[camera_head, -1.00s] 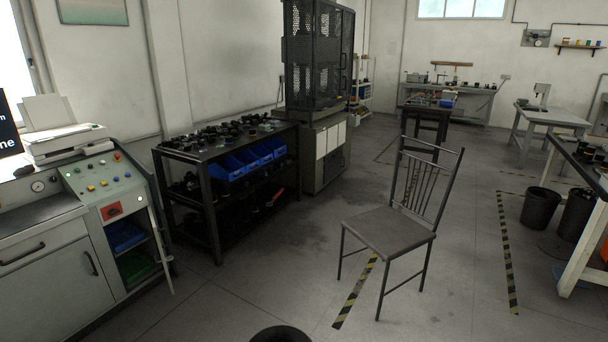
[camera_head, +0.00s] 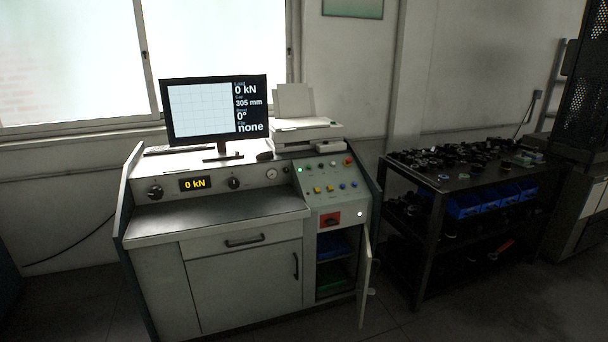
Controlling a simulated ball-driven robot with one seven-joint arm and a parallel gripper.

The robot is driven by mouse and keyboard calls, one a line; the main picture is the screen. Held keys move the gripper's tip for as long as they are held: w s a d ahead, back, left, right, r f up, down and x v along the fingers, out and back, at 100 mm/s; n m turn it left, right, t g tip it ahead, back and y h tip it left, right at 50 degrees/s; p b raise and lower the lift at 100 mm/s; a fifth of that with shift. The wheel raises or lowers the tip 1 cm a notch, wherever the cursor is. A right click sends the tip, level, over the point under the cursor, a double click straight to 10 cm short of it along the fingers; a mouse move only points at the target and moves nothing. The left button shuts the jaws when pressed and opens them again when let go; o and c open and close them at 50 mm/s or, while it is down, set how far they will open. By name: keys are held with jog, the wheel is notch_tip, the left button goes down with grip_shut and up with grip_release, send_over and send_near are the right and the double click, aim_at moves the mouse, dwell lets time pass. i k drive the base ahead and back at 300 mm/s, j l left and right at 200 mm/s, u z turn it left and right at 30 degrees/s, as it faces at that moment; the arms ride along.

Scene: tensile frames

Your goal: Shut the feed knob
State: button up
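A grey control console (camera_head: 210,224) stands against the wall below the window. Its upright panel carries two dark round knobs, a left knob (camera_head: 155,191) and a right knob (camera_head: 234,183), with a yellow "0 kN" display (camera_head: 195,183) between them. I cannot read labels, so I cannot tell which is the feed knob or how either is set. A red switch plate (camera_head: 330,219) with a dark handle is on the right section, below a sloped button panel (camera_head: 333,183). My gripper is not in view.
A monitor (camera_head: 200,108) and a printer (camera_head: 303,133) stand on the console. Its narrow right door (camera_head: 364,278) hangs open into the floor space. A dark shelf rack (camera_head: 437,235) with blue bins stands to the right. The front floor looks clear.

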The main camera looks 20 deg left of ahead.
aim_at(156, 193)
jog(key=i+j+u, duration=0.25)
jog(key=i+u, duration=0.15)
jog(key=i, duration=0.25)
jog(key=i+u, duration=0.45)
jog(key=i, duration=0.15)
jog(key=i+l+u, duration=0.15)
jog(key=i+u, duration=0.25)
jog(key=i, duration=0.25)
